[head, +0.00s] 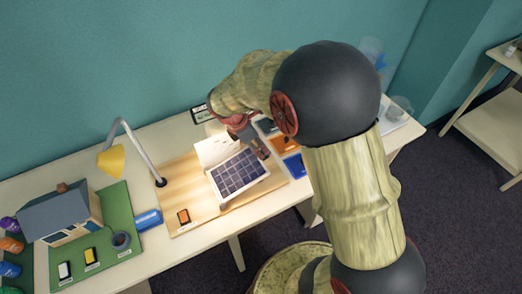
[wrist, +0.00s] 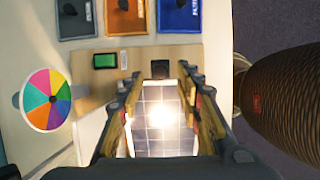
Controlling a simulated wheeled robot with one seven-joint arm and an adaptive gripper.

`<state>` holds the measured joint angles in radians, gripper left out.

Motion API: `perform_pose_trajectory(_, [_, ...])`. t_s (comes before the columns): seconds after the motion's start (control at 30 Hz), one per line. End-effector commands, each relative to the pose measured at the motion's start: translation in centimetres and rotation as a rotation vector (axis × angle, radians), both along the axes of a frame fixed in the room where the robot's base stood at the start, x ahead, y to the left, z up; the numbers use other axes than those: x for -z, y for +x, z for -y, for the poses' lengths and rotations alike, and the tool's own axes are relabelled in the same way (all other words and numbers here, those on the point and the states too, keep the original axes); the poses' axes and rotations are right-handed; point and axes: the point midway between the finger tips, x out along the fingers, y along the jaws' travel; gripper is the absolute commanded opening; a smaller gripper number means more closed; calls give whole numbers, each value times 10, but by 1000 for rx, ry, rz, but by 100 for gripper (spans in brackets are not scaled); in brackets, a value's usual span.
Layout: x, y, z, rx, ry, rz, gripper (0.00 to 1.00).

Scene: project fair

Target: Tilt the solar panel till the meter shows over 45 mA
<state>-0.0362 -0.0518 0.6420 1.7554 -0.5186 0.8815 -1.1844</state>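The solar panel (head: 238,174), dark cells in a white frame, stands on a wooden board (head: 180,178) in the head view. Its exact tilt is hard to tell. In the wrist view the panel (wrist: 158,135) shows between my fingers, with a bright glare spot. My gripper (wrist: 160,82) is open, with a wide gap between the fingers; I cannot tell whether they touch the panel. A small black block (wrist: 160,69) sits at the panel's far edge. A small green-screened device (wrist: 104,60), possibly the meter, lies beside it; no reading is legible.
A yellow desk lamp (head: 111,160) leans at the board's left. A small orange-and-black device (head: 183,216) lies on the board. A model house (head: 60,214) stands further left. Grey, orange (wrist: 123,14) and blue trays lie beyond the board. A colour wheel (wrist: 47,99) is at left.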

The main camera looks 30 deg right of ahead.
Motion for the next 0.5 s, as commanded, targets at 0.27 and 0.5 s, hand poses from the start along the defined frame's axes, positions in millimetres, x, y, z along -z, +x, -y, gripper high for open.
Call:
perform_pose_trajectory(0.27, [21, 0, 9, 0, 0, 1, 35])
perform_pose_trajectory(0.5, [22, 0, 9, 1, 0, 1, 35])
